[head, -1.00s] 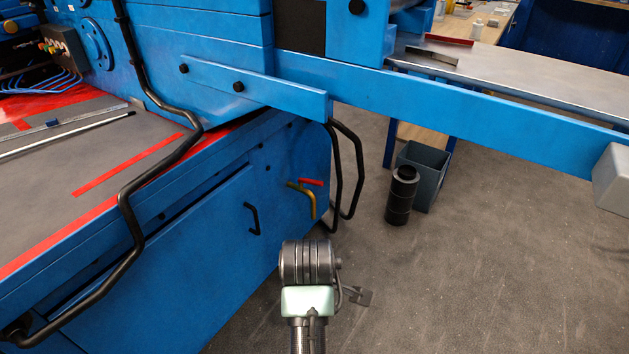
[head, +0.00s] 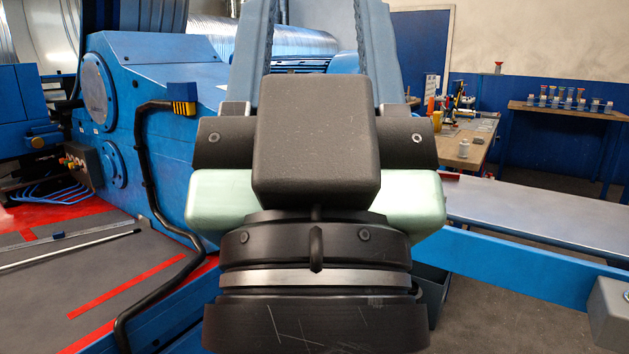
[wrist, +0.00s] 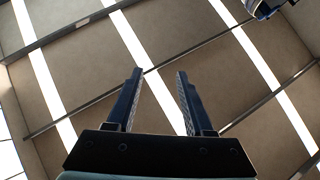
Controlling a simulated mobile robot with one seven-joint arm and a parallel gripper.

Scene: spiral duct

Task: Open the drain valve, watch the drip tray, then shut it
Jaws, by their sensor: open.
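My gripper (head: 312,40) fills the middle of the head view, raised close to the camera and pointing upward. Its two blue fingers stand well apart with nothing between them. In the wrist view the gripper (wrist: 159,73) is also open and empty, with only the ceiling and its light strips beyond. The drain valve does not show in either present view; my arm covers the middle of the head view. I cannot make out a drip tray.
The blue machine (head: 165,75) stands at left, with a black bent pipe (head: 141,150) along it. A blue beam (head: 520,268) and a metal-topped table (head: 545,225) lie at right. A bin (head: 435,285) shows partly behind my arm. Benches with small items stand behind.

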